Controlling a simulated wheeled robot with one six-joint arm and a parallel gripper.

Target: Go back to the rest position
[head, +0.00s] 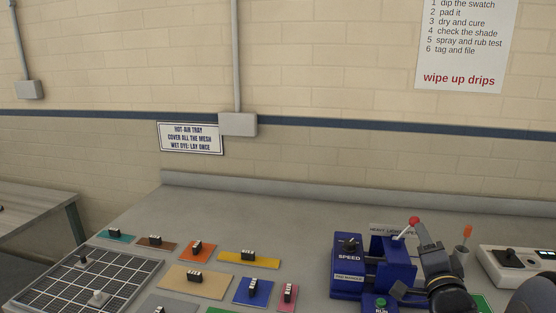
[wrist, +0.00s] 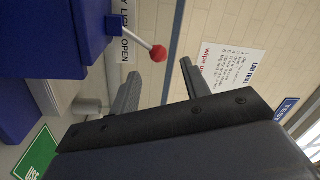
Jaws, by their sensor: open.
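My gripper (wrist: 160,88) shows in the wrist view with its two dark fingers spread apart and nothing between them. In the head view my arm stands at the lower right, just right of the blue padder machine (head: 346,286), and its fingers are hard to make out. The machine carries a SPEED knob (head: 350,244), a green RUN button (head: 381,303) and a lever with a red ball (head: 414,221). In the wrist view the red ball (wrist: 158,53) is close to the fingers but apart from them.
A mesh tray (head: 90,282) lies at the left. Several coloured plates with black grips, such as a yellow one (head: 248,259) and a blue one (head: 253,291), lie mid-bench. A white device (head: 518,262) stands at the right. The back of the bench (head: 270,210) is clear.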

